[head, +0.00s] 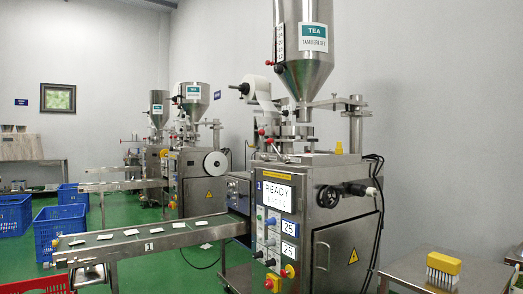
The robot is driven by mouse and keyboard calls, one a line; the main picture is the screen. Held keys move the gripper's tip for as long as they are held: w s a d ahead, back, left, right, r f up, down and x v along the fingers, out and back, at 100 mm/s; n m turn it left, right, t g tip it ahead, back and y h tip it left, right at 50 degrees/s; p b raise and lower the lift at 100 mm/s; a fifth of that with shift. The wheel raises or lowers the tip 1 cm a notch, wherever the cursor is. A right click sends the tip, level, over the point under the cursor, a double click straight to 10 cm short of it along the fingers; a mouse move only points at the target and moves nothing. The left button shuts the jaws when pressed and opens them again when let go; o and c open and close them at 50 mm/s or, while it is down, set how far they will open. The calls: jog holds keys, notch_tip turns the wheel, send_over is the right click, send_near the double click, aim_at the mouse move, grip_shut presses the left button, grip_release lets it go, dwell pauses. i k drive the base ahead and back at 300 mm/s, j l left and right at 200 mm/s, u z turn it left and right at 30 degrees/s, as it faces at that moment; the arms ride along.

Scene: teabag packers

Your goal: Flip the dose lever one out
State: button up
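The nearest teabag packer (328,240) stands right of centre, a steel cabinet marked 1 with a lit panel reading READY (277,194). No lever is clearly labelled as the dose lever. A red-knobbed lever (262,132) sticks out on the left of the upper mechanism, below the film roll (258,95). Another small red knob (268,62) sits beside the tea hopper (303,50). A black round knob (329,196) and a handled shaft (358,188) are on the cabinet's right face. Which is the dose lever I cannot tell. My gripper is not in view.
A conveyor (150,238) with several teabags runs left from the machine. Blue crates (60,232) stand at left. Similar packers (193,165) stand behind. A steel table (445,272) with a yellow-topped brush (443,265) is at right. Black cables (380,225) hang beside the cabinet.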

aim_at(270, 142)
jog(key=i+j, duration=0.35)
jog(key=i+j+u, duration=0.1)
jog(key=i+j, duration=0.2)
jog(key=i, duration=0.3)
jog(key=i+j, duration=0.3)
jog(key=i, duration=0.15)
jog(key=i+j+u, duration=0.1)
jog(key=i+j, duration=0.2)
jog(key=i, duration=0.15)
jog(key=i+j, duration=0.25)
jog(key=i, duration=0.25)
jog(key=u, duration=0.05)
